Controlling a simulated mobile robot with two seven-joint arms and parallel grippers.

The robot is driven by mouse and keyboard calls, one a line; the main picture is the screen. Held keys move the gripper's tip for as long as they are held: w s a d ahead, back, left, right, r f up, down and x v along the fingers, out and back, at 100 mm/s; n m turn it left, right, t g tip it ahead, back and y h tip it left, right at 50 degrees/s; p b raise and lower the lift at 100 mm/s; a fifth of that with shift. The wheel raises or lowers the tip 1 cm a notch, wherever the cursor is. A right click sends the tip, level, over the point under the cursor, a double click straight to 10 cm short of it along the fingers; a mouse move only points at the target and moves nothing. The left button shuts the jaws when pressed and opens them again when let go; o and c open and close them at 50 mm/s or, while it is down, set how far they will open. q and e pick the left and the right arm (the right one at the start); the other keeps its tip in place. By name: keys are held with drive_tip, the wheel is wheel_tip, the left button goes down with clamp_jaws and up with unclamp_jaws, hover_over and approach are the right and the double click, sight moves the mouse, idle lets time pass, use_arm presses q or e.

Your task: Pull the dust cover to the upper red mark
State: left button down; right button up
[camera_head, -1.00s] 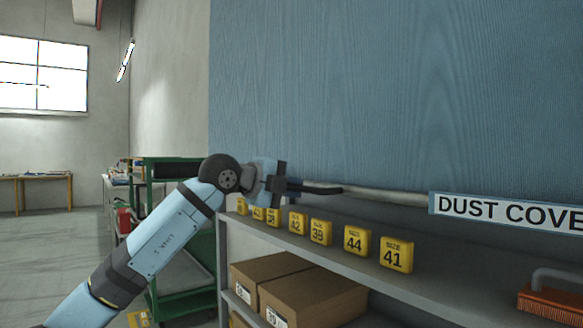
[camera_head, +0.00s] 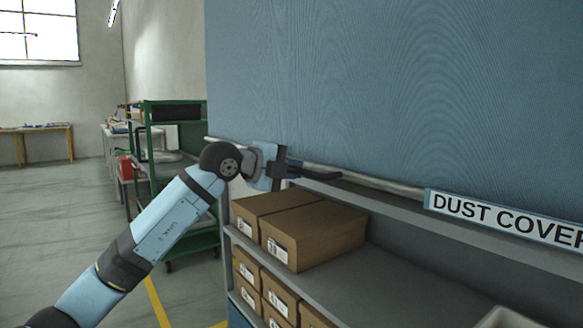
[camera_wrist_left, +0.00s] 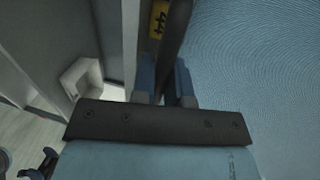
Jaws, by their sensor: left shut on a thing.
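The dust cover (camera_head: 400,90) is a large blue sheet filling the upper right of the head view. A pale bar (camera_head: 385,185) runs along its lower edge, with a "DUST COVER" label (camera_head: 505,218). My left gripper (camera_head: 312,172) is at this bar, toward its left end, shut on it. In the left wrist view the two fingers (camera_wrist_left: 165,88) stand either side of the dark bar, with the blue cover (camera_wrist_left: 260,60) to the right. No red mark shows in any view.
Below the bar is a grey shelf rack with brown boxes (camera_head: 315,235) and more boxes beneath. A yellow size block (camera_wrist_left: 158,18) shows in the left wrist view. A green cart (camera_head: 180,110) stands left of the rack. Open floor lies farther left.

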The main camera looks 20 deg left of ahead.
use_arm(q)
drive_tip(key=c, duration=1.1)
unclamp_jaws()
drive_tip(key=shift+c, duration=0.2)
drive_tip(key=p+v, duration=0.3)
drive_tip(key=v, duration=1)
drive_tip(key=shift+s+a, duration=0.2)
drive_tip(key=shift+s, duration=0.15)
use_arm(e)
drive_tip(key=r, duration=0.2)
drive_tip(key=r+m+t, duration=0.1)
drive_tip(key=shift+s+r, duration=0.2)
drive_tip(key=shift+s, duration=0.05)
